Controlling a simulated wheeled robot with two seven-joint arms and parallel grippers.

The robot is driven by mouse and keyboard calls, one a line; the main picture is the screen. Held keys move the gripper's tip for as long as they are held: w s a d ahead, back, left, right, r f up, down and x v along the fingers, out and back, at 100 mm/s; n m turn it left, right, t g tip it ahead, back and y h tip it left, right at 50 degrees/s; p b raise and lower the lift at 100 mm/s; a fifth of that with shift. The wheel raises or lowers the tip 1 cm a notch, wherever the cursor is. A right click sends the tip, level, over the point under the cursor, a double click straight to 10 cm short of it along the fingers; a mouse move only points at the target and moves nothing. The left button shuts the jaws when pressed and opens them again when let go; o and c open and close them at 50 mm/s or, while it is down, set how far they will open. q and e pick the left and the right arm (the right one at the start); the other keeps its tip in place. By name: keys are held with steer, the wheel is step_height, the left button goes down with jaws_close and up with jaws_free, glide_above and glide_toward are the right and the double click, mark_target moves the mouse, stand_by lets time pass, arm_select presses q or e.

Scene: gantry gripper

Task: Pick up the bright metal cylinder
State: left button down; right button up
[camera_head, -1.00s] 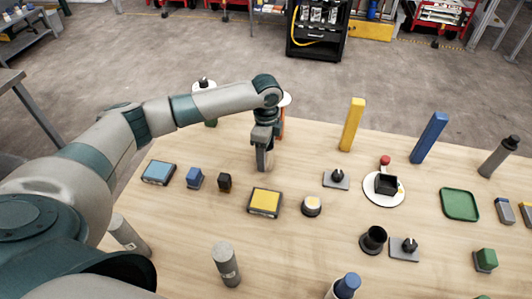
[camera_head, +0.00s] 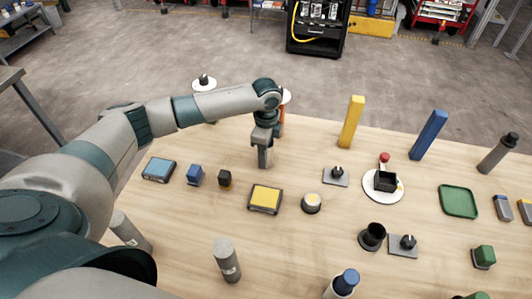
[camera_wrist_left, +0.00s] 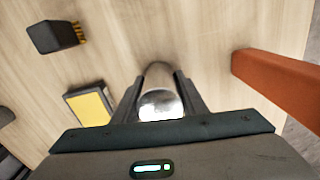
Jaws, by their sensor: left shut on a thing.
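The bright metal cylinder (camera_wrist_left: 159,96) shows in the left wrist view, between the two fingers of my left gripper (camera_wrist_left: 158,92). The fingers are shut on its sides, and its shiny round end faces the camera. In the head view my left gripper (camera_head: 264,160) points down over the far left part of the table, and the cylinder is hidden there by the fingers. I cannot tell whether the cylinder touches the table. My right gripper is not in view.
An orange block (camera_wrist_left: 280,83) stands to the right of the gripper in the wrist view. A yellow-topped box (camera_head: 265,198), a black block (camera_head: 225,178) and a blue block (camera_head: 195,175) are nearby. Tall yellow (camera_head: 351,122) and blue (camera_head: 428,135) blocks stand to the right.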

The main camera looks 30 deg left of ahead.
arm_select(q)
steer(key=shift+r, duration=0.1)
steer(key=shift+w+r+b, duration=0.1)
steer(key=shift+r+b, duration=0.2)
steer(key=shift+r, duration=0.15)
step_height(320, 180, up, 3)
steer(key=shift+d+r+b, duration=0.1)
steer(key=shift+b, duration=0.6)
steer(key=s+d+r+b, duration=0.2)
steer(key=s+d+r, duration=0.3)
steer(key=s, duration=0.5)
steer(key=shift+s+d+r, duration=0.15)
steer(key=shift+d+r, duration=0.1)
steer(key=shift+r, duration=0.65)
steer(key=shift+d, duration=0.1)
